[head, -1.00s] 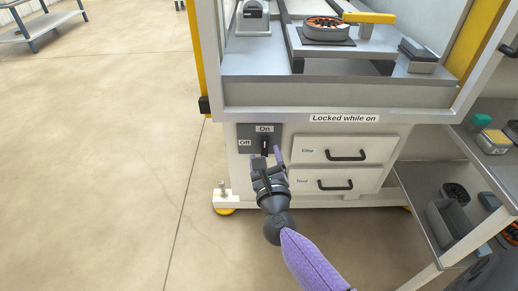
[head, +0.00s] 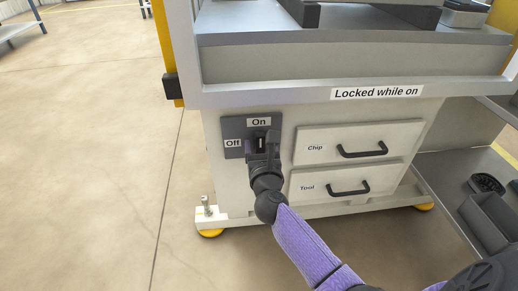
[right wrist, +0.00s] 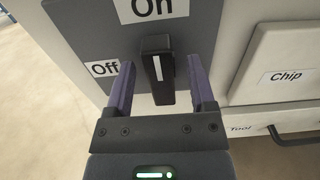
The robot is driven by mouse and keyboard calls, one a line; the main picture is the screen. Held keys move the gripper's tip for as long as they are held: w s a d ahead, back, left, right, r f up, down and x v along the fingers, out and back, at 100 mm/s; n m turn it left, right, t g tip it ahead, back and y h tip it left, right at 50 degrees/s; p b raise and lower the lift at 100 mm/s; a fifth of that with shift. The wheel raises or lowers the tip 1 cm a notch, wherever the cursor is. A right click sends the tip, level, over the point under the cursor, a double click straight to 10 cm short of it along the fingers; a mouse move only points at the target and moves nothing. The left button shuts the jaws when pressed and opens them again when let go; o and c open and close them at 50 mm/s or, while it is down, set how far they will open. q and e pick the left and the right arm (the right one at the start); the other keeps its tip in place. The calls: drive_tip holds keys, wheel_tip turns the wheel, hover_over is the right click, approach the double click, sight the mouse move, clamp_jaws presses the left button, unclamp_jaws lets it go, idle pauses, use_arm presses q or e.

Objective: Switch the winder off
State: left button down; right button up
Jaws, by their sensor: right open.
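The winder's rotary switch is a black knob (head: 261,143) on a dark grey panel (head: 235,127) at the front of the cabinet. In the right wrist view the knob (right wrist: 158,68) stands upright, its white line vertical below the "On" label (right wrist: 152,8). The "Off" label (right wrist: 103,68) is to its left. My right gripper (head: 263,148) is at the panel. In the right wrist view its open fingers (right wrist: 160,64) lie on either side of the knob, with visible gaps. My left gripper is not in view.
The "Chip" drawer (head: 318,137) and "Tool" drawer (head: 318,180) are shut, right of the panel, with protruding black handles. A ledge labelled "Locked while on" (head: 376,92) overhangs above. A shelf with bins (head: 490,215) stands at right. Open floor (head: 90,150) lies left.

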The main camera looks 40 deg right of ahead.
drive_tip(key=shift+w+d, duration=0.1)
drive_tip(key=shift+w, duration=0.05)
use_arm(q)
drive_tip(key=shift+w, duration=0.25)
use_arm(e)
clamp_jaws()
